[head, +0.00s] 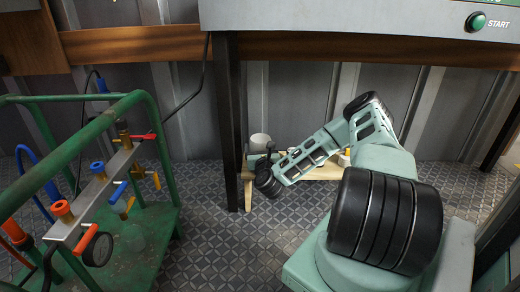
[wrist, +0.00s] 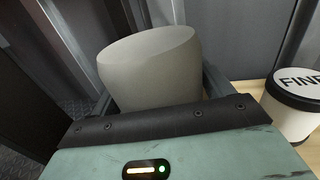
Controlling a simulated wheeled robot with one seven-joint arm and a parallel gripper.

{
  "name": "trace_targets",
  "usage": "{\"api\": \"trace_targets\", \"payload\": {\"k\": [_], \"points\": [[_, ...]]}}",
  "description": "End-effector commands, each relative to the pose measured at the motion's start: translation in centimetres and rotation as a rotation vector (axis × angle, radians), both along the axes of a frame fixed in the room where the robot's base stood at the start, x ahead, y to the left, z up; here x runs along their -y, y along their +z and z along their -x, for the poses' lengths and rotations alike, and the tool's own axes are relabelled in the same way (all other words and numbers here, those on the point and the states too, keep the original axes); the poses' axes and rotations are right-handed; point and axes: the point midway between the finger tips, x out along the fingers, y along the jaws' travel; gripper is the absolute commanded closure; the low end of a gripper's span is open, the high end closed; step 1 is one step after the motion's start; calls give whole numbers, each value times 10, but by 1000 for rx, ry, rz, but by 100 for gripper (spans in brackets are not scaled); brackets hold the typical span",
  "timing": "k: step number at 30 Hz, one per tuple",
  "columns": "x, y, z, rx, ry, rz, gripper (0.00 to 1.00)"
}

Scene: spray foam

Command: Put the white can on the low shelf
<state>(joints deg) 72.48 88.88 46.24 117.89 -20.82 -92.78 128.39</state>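The white can (wrist: 150,72), plain and greyish in this light, stands between the fingers of my gripper in the wrist view. A finger lies close against each side, and the can's lower part is hidden behind the gripper body. In the head view the white can (head: 260,141) shows at the left end of the low wooden shelf (head: 322,173), just behind my gripper (head: 264,168). I cannot tell whether its base touches the shelf. The shelf's wood also shows at the right of the wrist view (wrist: 248,88).
A white can with a black-lettered lid (wrist: 296,103) stands on the shelf to the right of my gripper. A dark table leg (head: 230,125) stands just left of the shelf. A green cart (head: 135,235) with valves and hoses is at the left. The patterned floor between is clear.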

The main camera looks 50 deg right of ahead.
Motion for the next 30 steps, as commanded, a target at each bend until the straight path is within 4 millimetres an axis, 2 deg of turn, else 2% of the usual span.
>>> {"api": "trace_targets", "payload": {"k": [13, 17, 24, 30], "points": [[-4, 4, 4, -2, 1, -1, 9], [-18, 6, 20, -3, 1, -4, 9], [-51, 6, 59, -4, 1, -5, 9], [-71, 5, 83, -2, 1, -3, 9]]}}
